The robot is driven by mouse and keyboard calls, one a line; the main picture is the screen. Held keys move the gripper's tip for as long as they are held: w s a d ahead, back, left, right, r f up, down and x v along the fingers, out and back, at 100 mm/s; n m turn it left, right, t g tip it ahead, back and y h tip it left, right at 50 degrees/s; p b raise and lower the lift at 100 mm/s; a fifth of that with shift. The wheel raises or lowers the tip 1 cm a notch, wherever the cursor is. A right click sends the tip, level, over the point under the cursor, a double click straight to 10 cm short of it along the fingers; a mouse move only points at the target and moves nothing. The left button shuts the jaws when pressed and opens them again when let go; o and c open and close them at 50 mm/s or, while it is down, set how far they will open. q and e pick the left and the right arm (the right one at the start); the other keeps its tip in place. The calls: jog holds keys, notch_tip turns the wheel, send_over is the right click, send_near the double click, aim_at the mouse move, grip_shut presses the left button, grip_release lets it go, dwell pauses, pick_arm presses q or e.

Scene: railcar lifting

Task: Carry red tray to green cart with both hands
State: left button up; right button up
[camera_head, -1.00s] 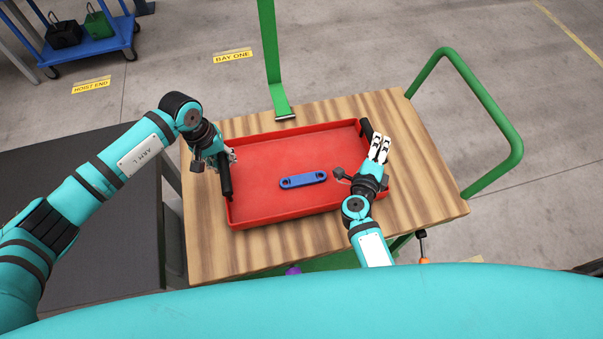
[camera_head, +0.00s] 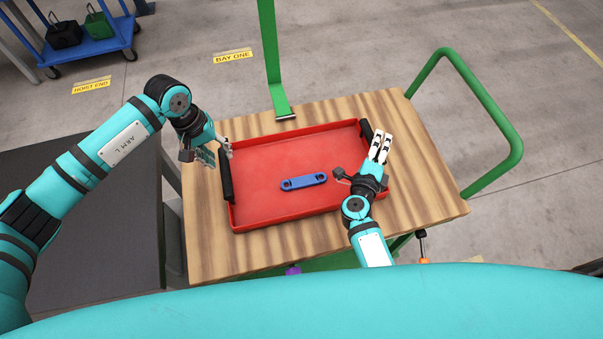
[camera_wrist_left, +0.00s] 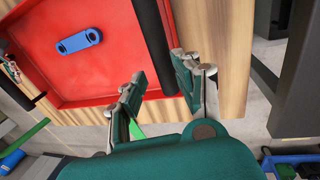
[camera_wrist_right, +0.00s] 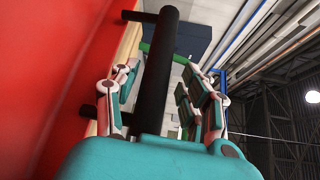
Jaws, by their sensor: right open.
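The red tray (camera_head: 285,215) lies flat on the wooden top (camera_head: 430,190) of the green cart (camera_head: 515,125). It has a black handle at each short side. My left gripper (camera_head: 217,152) is open and empty, just above and beyond the left handle (camera_head: 227,182). In the left wrist view its fingers (camera_wrist_left: 158,70) are apart, with the handle (camera_wrist_left: 152,35) ahead of them and not gripped. My right gripper (camera_head: 382,147) is at the right handle (camera_head: 366,129). In the right wrist view the black handle (camera_wrist_right: 158,75) runs between its open fingers (camera_wrist_right: 155,80).
A blue link-shaped part (camera_head: 303,181) lies inside the tray. A green post (camera_head: 270,60) rises behind it. A dark table (camera_head: 85,230) stands at the left. A blue trolley (camera_head: 95,45) is at the back left. The floor behind the cart is clear.

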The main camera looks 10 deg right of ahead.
jog(key=shift+s, duration=0.15)
pick_arm(q)
notch_tip(320, 180, up, 7)
jog(key=a, duration=0.1)
jog(key=shift+a+r, duration=0.15)
jog(key=shift+a, duration=0.05)
pick_arm(e)
jog(key=v, duration=0.7)
pick_arm(q)
jog(key=shift+s, duration=0.15)
pick_arm(e)
jog(key=shift+a, duration=0.15)
